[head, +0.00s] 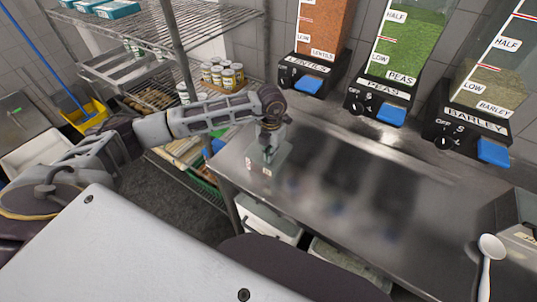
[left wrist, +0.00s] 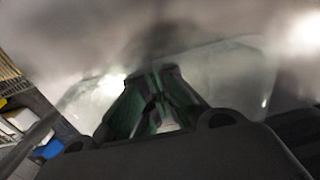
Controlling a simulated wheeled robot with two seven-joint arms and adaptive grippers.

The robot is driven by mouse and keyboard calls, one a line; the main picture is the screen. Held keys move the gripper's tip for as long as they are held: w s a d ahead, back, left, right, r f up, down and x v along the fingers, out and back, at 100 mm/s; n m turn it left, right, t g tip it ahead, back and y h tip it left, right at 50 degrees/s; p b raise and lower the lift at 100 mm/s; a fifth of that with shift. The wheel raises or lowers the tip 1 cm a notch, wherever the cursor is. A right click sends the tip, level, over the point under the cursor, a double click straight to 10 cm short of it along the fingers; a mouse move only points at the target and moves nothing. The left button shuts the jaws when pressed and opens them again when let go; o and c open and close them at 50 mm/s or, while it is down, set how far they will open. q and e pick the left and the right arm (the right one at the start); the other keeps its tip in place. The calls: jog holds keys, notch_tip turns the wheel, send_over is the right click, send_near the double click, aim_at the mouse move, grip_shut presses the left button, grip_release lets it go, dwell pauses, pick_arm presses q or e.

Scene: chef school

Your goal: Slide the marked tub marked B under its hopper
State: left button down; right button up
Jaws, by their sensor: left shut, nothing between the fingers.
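A clear tub (head: 285,158) stands on the left end of the steel counter, with small white labels low on its front; their marks are too small to read. My left gripper (head: 268,151) points down at the tub, its fingers shut and empty. In the left wrist view the shut fingers (left wrist: 158,92) overlap the clear tub (left wrist: 236,72); I cannot tell if they touch it. Three hoppers stand behind the counter: lentils (head: 325,28), peas (head: 408,45) and barley (head: 488,82), each with a blue lever. My right gripper is not in view.
The steel counter (head: 360,185) is bare right of the tub, below the hoppers. A white spoon (head: 490,250) and a grey box (head: 522,215) are at the right. Wire shelves (head: 150,60) with cans stand at the left. Bins (head: 268,222) sit under the counter.

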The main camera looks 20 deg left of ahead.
pick_arm(q)
jog(key=shift+w, duration=0.1)
dwell(0.3)
jog(key=shift+w+d+f+b, duration=0.15)
jog(key=shift+w+b, duration=0.6)
jog(key=shift+w, duration=0.4)
jog(key=shift+w+d+b, duration=0.15)
jog(key=shift+w+b, duration=0.2)
jog(key=shift+w, duration=0.45)
jog(key=shift+s, duration=0.1)
